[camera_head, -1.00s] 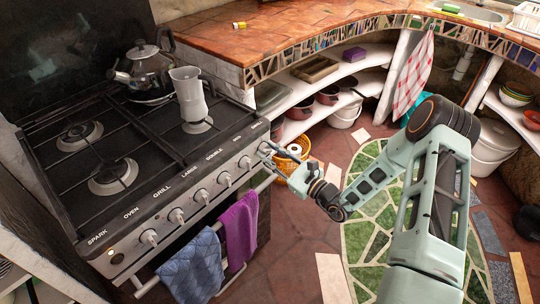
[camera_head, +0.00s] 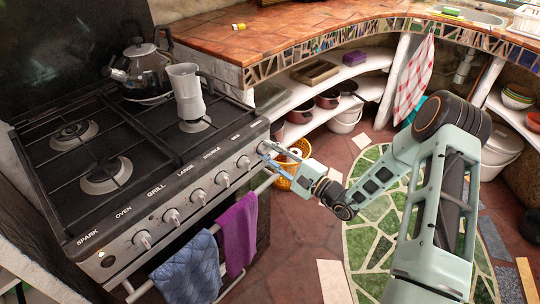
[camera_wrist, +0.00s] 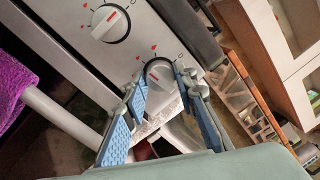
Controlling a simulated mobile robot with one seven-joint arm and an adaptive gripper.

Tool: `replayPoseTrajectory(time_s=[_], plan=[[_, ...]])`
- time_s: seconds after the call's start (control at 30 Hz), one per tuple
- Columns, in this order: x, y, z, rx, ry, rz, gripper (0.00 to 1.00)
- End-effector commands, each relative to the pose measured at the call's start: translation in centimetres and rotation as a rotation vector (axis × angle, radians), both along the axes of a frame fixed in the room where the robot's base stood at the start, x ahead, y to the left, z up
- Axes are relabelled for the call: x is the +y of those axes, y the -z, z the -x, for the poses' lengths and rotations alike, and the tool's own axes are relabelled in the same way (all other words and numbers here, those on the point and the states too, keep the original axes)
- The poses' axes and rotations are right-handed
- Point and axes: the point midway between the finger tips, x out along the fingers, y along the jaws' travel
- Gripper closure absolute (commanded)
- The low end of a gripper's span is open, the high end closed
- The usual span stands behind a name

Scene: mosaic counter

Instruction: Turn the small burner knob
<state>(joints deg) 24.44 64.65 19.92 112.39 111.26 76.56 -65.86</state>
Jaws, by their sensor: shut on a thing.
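The small burner knob (camera_wrist: 159,73) is the last one at the right end of the stove's front panel, white with a red mark. In the wrist view it sits between the fingertips of my gripper (camera_wrist: 160,84), whose blue-padded fingers are on either side of it. In the head view my gripper (camera_head: 268,152) reaches that end of the panel and largely covers the knob. My gripper is shut on the knob. The neighbouring knob (camera_wrist: 110,22), with a red line, is apart from the fingers.
The stove (camera_head: 75,190) carries a kettle (camera_head: 143,68) and a moka pot (camera_head: 186,92). A purple towel (camera_head: 238,233) and a blue towel (camera_head: 188,272) hang on the front rail. An orange basket (camera_head: 284,180) stands on the floor beyond the stove's corner.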

Motion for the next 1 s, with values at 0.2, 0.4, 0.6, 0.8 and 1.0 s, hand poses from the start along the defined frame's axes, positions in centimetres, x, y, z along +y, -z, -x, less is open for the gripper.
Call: replayPoseTrajectory(time_s=[0.2, 0.4, 0.6, 0.8, 1.0], plan=[[-0.01, 0.08, 0.04, -0.035, -0.001, 0.029, 0.98], [-0.01, 0.05, 0.03, -0.042, -0.001, 0.034, 0.98], [-0.02, 0.05, 0.04, -0.041, -0.001, 0.034, 0.98], [-0.01, 0.05, 0.03, -0.041, -0.001, 0.034, 0.58], [-0.01, 0.03, 0.01, -0.041, -0.001, 0.034, 0.56]])
